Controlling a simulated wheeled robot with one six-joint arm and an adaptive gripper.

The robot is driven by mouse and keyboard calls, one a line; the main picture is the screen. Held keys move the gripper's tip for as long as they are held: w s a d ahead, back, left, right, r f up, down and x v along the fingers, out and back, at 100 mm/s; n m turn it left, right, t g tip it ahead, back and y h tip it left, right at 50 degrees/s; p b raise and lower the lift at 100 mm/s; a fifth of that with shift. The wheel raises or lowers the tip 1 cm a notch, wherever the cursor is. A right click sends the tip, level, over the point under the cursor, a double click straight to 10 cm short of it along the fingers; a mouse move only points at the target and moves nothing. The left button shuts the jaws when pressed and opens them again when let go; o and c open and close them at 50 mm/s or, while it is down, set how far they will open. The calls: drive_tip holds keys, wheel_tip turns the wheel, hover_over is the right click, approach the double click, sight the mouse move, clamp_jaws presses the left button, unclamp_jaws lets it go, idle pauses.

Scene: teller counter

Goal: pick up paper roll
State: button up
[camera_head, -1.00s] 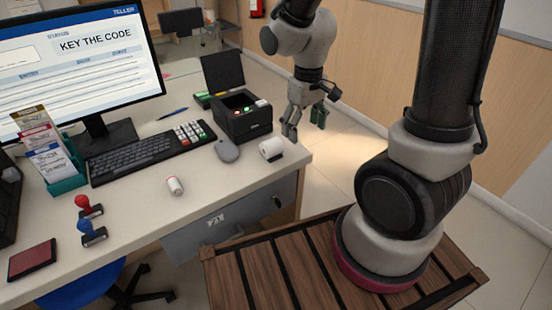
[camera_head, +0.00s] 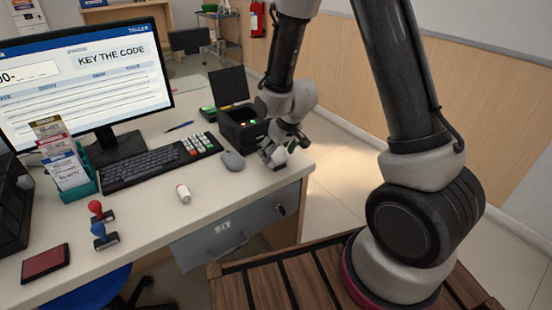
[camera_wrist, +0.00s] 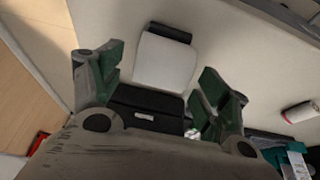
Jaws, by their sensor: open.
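My gripper (camera_wrist: 158,85) is open, with green-padded fingers on either side of the roll's lower part. Gaps show between the roll and both fingers, and the gripper holds nothing. The exact height of the fingers above the counter is hard to tell.
A small red-and-white cylinder (camera_head: 183,193) lies toward the front edge. The counter (camera_head: 215,190) between cylinder and roll is clear.

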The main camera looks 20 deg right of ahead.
drive_tip(key=shift+w+f, duration=0.15)
drive_tip(key=shift+f, duration=0.25)
drive_tip(key=shift+c, duration=0.4)
drive_tip(key=c, duration=1.1)
drive_tip(key=shift+o, duration=0.2)
drive_tip(key=shift+r, duration=0.1)
